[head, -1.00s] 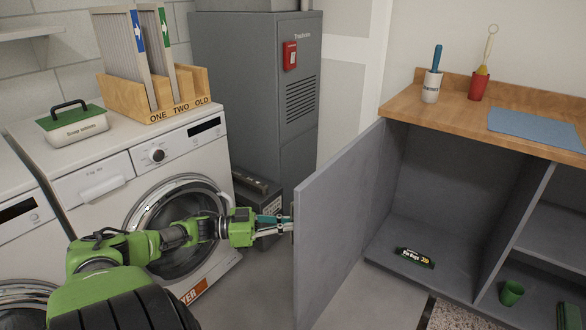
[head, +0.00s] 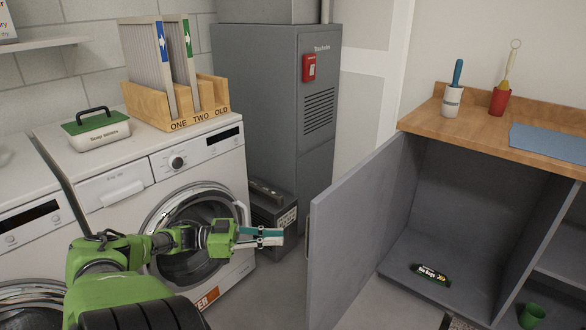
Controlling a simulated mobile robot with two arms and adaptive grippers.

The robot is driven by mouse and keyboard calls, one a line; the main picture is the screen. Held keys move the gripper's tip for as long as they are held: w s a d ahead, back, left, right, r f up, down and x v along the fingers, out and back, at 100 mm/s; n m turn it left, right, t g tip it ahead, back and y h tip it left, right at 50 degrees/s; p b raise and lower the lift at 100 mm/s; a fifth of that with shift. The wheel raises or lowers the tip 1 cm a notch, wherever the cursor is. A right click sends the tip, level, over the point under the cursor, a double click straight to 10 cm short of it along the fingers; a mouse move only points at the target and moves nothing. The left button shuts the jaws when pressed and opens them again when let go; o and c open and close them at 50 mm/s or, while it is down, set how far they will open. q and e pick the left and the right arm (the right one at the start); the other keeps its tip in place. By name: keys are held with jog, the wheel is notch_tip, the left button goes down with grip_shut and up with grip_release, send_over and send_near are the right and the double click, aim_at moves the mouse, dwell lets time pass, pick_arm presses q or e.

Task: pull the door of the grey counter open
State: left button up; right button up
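The grey counter (head: 460,195) stands at the right with a wooden top. Its grey door (head: 350,225) is swung wide open to the left, and the inside is exposed. A handle (head: 309,238) shows at the door's free edge, on its outer side. My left gripper (head: 282,237) is to the left of the door edge, apart from the handle, with its fingers spread and nothing between them. My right gripper is not in the head view.
A bin bag roll (head: 430,274) lies on the counter's floor; a green cup (head: 531,315) is at the lower right. Washing machines (head: 170,180) stand left, close behind my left arm. A grey furnace (head: 290,110) and a dark battery-like box (head: 272,215) stand behind the gripper.

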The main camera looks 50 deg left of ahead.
pick_arm(q)
jog(key=shift+v, duration=1.35)
